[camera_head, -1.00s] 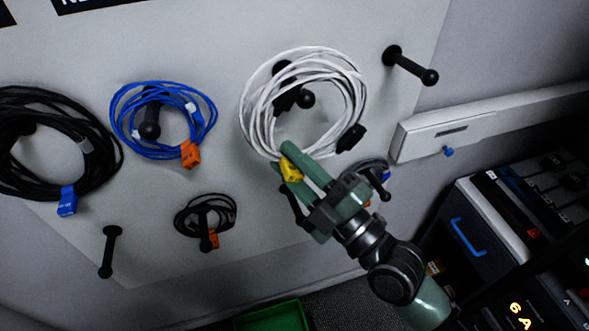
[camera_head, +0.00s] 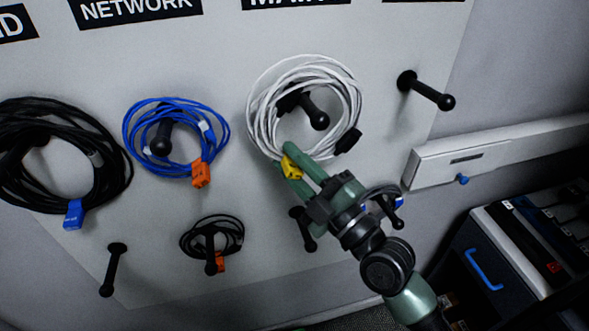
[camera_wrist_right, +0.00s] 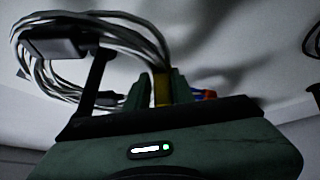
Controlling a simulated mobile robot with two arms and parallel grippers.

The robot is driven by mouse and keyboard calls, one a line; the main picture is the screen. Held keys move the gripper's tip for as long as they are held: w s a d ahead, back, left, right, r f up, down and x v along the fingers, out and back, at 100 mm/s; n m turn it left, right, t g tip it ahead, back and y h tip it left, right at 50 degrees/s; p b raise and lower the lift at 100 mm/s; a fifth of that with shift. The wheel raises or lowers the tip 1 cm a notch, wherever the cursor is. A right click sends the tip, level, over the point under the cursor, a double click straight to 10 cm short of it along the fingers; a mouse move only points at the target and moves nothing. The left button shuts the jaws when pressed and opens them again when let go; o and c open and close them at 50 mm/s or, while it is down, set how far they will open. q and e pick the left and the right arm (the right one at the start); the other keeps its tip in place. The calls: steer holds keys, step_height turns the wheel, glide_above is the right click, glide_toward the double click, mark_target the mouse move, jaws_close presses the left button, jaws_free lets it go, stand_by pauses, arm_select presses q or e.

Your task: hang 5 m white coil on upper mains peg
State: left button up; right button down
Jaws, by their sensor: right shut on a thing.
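The white coil (camera_head: 262,92), with a yellow tag (camera_head: 291,167) and a black plug (camera_head: 348,141), is held up in front of the board. My right gripper (camera_head: 289,155) is shut on its lower strands by the tag. The upper mains peg (camera_head: 312,112) shows inside the coil's opening, its knob in front. I cannot tell whether any strand rests on the peg. In the right wrist view, the coil (camera_wrist_right: 150,40) arches above my fingers, with the yellow tag (camera_wrist_right: 161,90) between them. My left gripper is not in view.
A blue coil (camera_head: 133,130) and a black coil (camera_head: 122,170) hang to the left. Small dark coils hang below on lower pegs. An empty peg (camera_head: 425,90) juts out at right, and another empty peg (camera_head: 306,230) sits below my gripper. A white trunking box (camera_head: 460,160) is on the right.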

steer(key=shift+w+a+f+b, duration=0.1)
steer(key=shift+w+a+b, duration=0.1)
steer(key=shift+w, duration=0.4)
steer(key=shift+w+a+f+b, duration=0.1)
steer(key=shift+w+a+b, duration=0.05)
steer(key=shift+w, duration=0.4)
steer(key=shift+w+a+f+b, duration=0.1)
steer(key=shift+w+f+b, duration=0.05)
steer(key=shift+f+b, duration=0.6)
steer(key=shift+w+f+b, duration=0.1)
steer(key=shift+f+b, duration=0.6)
steer(key=shift+b, duration=0.05)
steer(key=shift+f, duration=0.1)
steer(key=c, duration=1.1)
jaws_free()
steer(key=shift+f, duration=0.1)
steer(key=shift+s, duration=0.1)
